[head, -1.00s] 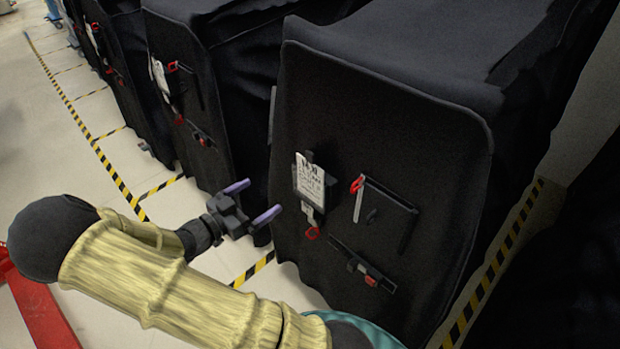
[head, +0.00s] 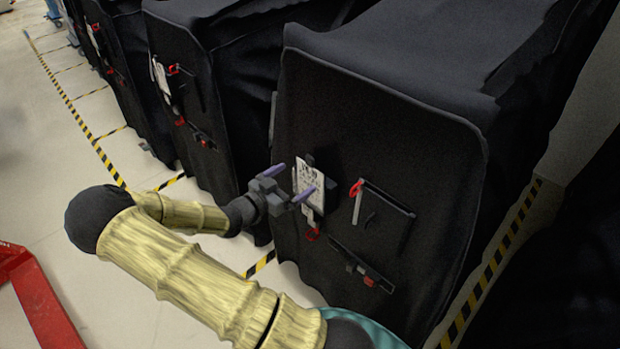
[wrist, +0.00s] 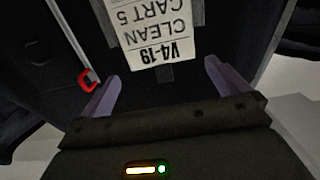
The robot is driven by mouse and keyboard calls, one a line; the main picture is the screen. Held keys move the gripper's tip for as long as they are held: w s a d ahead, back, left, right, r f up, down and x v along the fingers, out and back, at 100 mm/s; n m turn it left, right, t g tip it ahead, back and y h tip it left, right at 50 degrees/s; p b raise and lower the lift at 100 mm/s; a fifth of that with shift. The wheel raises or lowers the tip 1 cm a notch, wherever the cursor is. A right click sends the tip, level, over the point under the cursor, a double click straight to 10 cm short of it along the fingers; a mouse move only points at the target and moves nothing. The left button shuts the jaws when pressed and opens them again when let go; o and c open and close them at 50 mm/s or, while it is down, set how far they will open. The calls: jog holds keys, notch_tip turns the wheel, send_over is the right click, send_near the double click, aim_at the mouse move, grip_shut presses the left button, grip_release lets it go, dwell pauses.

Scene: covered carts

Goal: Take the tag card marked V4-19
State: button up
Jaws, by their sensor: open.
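The tag card marked V4-19 (wrist: 160,35) is white with black print, upside down in the wrist view, where "CLEAN" and "CART 5" also read. In the head view the card (head: 310,183) hangs on the front of the nearest black covered cart (head: 380,120). My gripper (head: 290,182) is open in front of the card, its purple fingers partly overlapping it in the head view. In the wrist view the fingers of my gripper (wrist: 160,88) stand apart to either side below the card's printed edge, with nothing between them. Contact with the card does not show.
A red clip (head: 356,188) and a dark pocket (head: 382,215) sit right of the card, with a red-buttoned latch (head: 362,268) below. A second covered cart (head: 210,90) with its own card (head: 161,78) stands left. Striped tape (head: 90,130) marks the open floor.

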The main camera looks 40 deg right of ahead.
aim_at(309, 169)
jog(key=shift+d, duration=0.2)
jog(key=shift+d, duration=0.1)
jog(key=d, duration=0.1)
jog(key=d+p, duration=0.2)
jog(key=d, duration=0.1)
jog(key=shift+w+d, duration=0.1)
jog(key=shift+w, duration=0.15)
jog(key=shift+d+f, duration=0.2)
jog(key=shift+d, duration=0.25)
jog(key=shift+a, duration=0.1)
jog(key=shift+c, duration=0.4)
jog(key=c, duration=0.5)
